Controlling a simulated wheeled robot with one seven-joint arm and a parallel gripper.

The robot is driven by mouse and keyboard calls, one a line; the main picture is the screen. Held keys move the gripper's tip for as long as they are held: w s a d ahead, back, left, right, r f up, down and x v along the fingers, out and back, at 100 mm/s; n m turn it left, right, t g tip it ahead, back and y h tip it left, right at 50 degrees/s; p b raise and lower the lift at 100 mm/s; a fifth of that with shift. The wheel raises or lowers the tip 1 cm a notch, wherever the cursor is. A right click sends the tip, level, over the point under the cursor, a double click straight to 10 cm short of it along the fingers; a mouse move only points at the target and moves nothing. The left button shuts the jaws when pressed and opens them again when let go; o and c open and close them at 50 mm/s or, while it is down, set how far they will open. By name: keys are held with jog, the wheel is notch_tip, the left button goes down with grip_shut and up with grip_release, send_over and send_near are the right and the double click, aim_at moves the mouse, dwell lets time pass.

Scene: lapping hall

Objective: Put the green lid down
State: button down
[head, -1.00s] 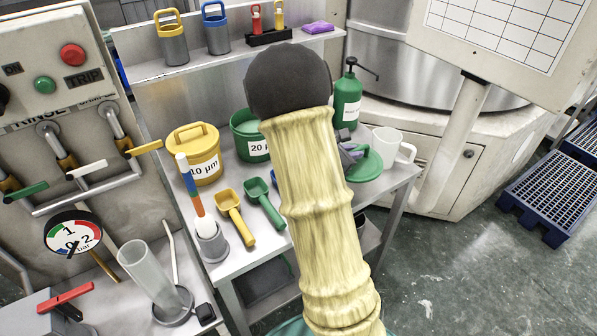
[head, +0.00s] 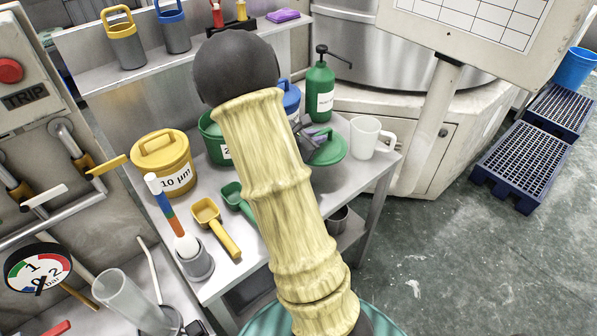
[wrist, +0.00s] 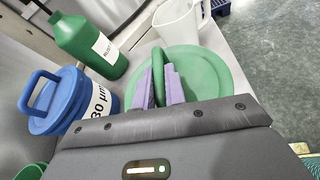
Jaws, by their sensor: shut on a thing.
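The green lid (wrist: 208,72) is a round disc with an upright loop handle. In the wrist view my gripper (wrist: 160,85) is shut on that handle, with a purple pad on each side of it. In the head view the lid (head: 330,150) shows at the right part of the bench, partly hidden by my arm, and my gripper (head: 306,136) is mostly hidden. I cannot tell whether the lid touches the bench top. The open green tub (head: 214,140) stands left of my arm, largely covered by it.
A white mug (head: 366,137) stands close to the right of the lid. A green pump bottle (head: 320,90) and a blue 30 µm tub (wrist: 60,103) stand behind it. A yellow tub (head: 162,168), yellow scoop (head: 215,228) and green scoop (head: 236,197) occupy the bench's left part.

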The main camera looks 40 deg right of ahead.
jog(key=f, duration=0.4)
jog(key=shift+s+d+f, duration=0.2)
jog(key=shift+f, duration=0.25)
jog(key=shift+w+a, duration=0.1)
jog(key=shift+a, duration=0.15)
jog(key=shift+d+f+b, duration=0.1)
jog(key=shift+f+b, duration=0.2)
jog(key=shift+f, duration=1.55)
jog(key=shift+f, duration=0.1)
jog(key=c, duration=1.5)
grip_release()
jog(key=shift+o, duration=0.2)
